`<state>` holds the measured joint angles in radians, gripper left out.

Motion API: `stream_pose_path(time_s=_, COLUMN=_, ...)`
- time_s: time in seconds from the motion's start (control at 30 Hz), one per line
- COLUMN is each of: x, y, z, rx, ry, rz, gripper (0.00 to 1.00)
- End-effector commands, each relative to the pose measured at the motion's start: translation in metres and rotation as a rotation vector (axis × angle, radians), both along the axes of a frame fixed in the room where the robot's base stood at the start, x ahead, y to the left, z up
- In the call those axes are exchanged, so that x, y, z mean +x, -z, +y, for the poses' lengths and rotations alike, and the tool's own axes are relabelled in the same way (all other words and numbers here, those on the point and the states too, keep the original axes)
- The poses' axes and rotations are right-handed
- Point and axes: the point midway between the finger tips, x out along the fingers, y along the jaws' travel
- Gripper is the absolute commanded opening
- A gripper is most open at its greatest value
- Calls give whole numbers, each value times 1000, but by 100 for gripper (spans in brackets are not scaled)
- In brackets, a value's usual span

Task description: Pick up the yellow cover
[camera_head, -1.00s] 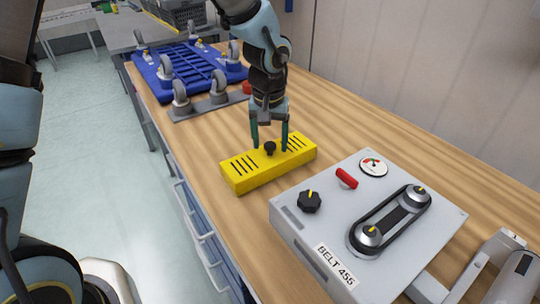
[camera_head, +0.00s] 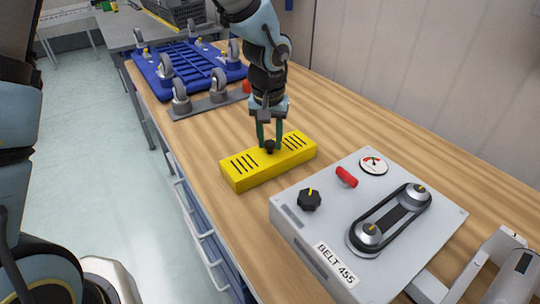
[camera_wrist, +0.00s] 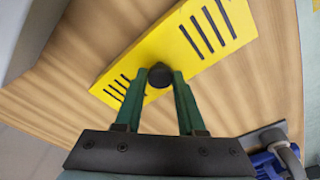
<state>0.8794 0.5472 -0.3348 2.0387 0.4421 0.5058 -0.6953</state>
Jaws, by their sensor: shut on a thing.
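The yellow cover (camera_head: 252,168) is a long slotted box lying on the wooden workbench, with a round black knob (camera_head: 270,148) on top. My gripper (camera_head: 270,143) points down over its middle, and its green fingers are shut on the black knob. In the wrist view the fingertips touch the knob (camera_wrist: 160,75) from both sides, and the yellow cover (camera_wrist: 205,45) runs diagonally behind it. The cover appears to rest on the bench.
A grey belt unit (camera_head: 290,230) labelled BELT 455, with a black belt, knob, red switch and gauge, stands close on the right. A blue wheeled dolly (camera_head: 185,65) lies upside down at the back left. Bare wooden bench (camera_head: 340,120) lies behind the cover.

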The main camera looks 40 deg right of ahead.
Motion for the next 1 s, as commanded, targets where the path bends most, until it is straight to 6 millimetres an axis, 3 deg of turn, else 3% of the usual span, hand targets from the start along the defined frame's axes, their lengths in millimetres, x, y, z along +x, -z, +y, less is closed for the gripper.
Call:
stream_pose_path(time_s=0.87, x=0, y=-1, z=0, rx=-1, ry=0, rz=-1, gripper=0)
stream_pose_path(time_s=1.0, x=1, y=-8, z=-1, rx=-3, ry=-1, rz=-3, gripper=0)
